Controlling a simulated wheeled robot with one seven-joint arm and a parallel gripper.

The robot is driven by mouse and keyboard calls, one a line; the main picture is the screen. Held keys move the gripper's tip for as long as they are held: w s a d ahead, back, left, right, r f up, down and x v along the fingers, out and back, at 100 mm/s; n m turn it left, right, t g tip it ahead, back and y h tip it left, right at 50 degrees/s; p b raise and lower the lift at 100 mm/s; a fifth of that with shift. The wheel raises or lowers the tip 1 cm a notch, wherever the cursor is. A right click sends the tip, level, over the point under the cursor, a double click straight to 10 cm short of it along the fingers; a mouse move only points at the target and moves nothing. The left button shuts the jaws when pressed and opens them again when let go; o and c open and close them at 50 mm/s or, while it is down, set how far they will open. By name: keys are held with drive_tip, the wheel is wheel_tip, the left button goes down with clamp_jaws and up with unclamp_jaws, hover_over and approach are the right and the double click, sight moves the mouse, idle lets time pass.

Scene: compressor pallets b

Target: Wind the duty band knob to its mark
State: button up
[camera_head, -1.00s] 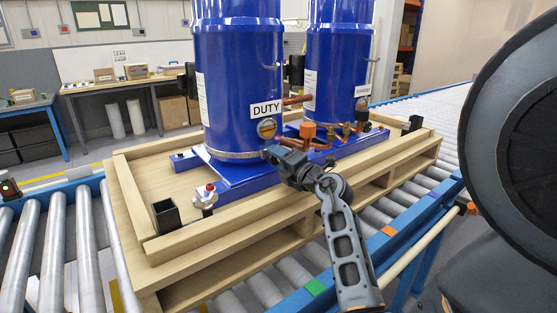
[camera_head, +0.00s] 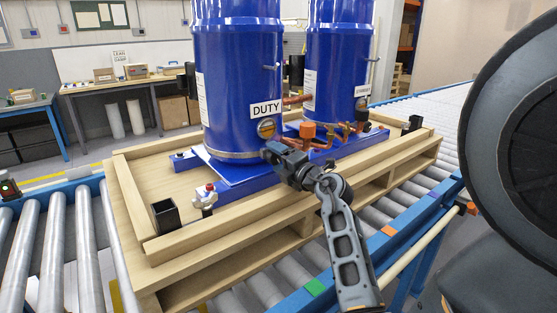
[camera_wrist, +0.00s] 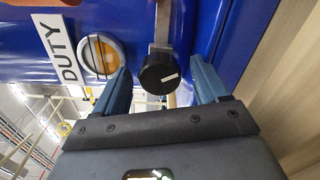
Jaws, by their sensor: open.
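The duty compressor (camera_head: 238,80) is a blue cylinder labelled DUTY, standing on a blue base on the wooden pallet. In the wrist view a black round knob (camera_wrist: 158,76) with a white pointer line sits on a grey band (camera_wrist: 162,25) on the blue shell. The knob lies between the two fingers of my open gripper (camera_wrist: 160,88), with gaps at both sides. A round amber sight glass (camera_wrist: 101,55) and the DUTY label (camera_wrist: 62,52) are to its left. I cannot make out the mark. In the head view my gripper (camera_head: 272,150) is at the cylinder's lower front and hides the knob.
A second blue compressor (camera_head: 336,75) stands to the right. Copper pipes and an orange-capped fitting (camera_head: 307,131) are close right of my gripper. A red-topped valve (camera_head: 206,193) and a black post (camera_head: 165,214) are at front left. The wooden pallet (camera_head: 215,262) rests on rollers.

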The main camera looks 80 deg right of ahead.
drive_tip(key=v, duration=0.7)
drive_tip(key=shift+s+a+b, duration=0.25)
drive_tip(key=shift+s+b, duration=0.05)
drive_tip(key=shift+b, duration=0.1)
idle(0.4)
